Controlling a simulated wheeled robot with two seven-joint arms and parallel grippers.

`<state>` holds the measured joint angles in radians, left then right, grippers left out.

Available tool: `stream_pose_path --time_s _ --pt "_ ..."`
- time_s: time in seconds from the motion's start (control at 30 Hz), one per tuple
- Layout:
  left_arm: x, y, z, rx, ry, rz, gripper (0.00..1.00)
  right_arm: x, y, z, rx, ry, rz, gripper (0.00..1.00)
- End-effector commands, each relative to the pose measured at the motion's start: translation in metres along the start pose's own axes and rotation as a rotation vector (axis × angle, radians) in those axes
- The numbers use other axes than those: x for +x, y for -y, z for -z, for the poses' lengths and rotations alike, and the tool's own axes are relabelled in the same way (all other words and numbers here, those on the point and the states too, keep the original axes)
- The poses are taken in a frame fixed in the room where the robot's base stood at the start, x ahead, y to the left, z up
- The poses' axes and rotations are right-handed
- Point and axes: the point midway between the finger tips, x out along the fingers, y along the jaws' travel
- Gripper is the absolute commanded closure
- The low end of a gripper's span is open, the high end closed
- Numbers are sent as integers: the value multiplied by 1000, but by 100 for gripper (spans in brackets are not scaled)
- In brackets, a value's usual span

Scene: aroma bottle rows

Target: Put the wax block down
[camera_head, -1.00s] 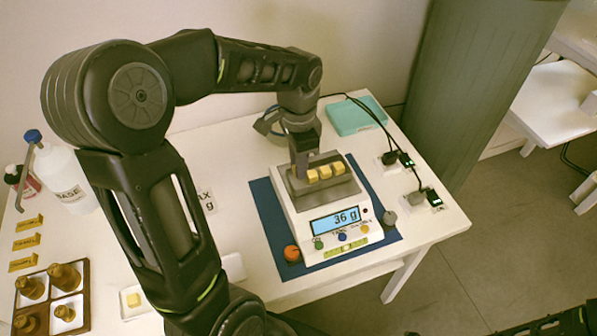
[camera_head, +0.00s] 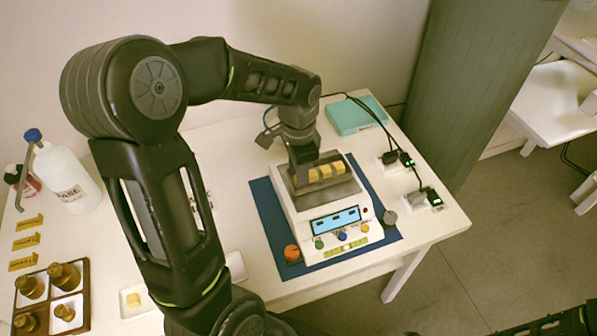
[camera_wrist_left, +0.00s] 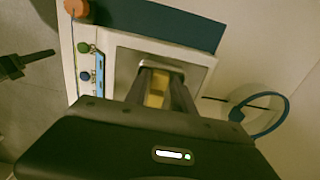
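The left gripper (camera_head: 304,172) points down at the left part of the scale's grey pan. In the left wrist view, its two fingers (camera_wrist_left: 160,82) stand on either side of a yellow wax block (camera_wrist_left: 158,85) and appear closed on it. The fingertips are partly hidden in the head view, so contact between the held block and the pan is unclear.
The scale stands on a blue mat (camera_head: 269,212). A teal box (camera_head: 356,115) and cabled plugs (camera_head: 415,175) lie behind and right. At left are a white bottle (camera_head: 68,180), yellow labels and a wooden tray (camera_head: 84,290) with brown bottles. A small dish (camera_head: 134,301) holds a yellow piece.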

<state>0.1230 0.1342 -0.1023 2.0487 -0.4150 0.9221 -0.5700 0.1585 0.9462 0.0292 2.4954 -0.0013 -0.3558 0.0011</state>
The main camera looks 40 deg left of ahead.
Motion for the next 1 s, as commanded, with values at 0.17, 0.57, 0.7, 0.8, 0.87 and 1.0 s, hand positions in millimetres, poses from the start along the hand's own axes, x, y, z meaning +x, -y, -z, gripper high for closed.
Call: stream_pose_path --time_s 0.17,0.57,0.7,0.8,0.87,1.0 --pt "-6 0 0 0 -1 1 70 -3 1 0 0 0 0 64" --pt "-73 1 1 0 -5 4 70 1 0 0 0 0 0 64" --pt "-100 0 0 0 -3 3 70 1 0 0 0 0 0 64" --pt "-114 0 0 0 -2 2 70 2 -1 0 0 0 0 64" --pt "-119 0 0 0 -2 1 70 2 -1 0 0 0 0 64" --pt "-124 0 0 1 -1 0 70 2 -1 0 0 0 0 64"
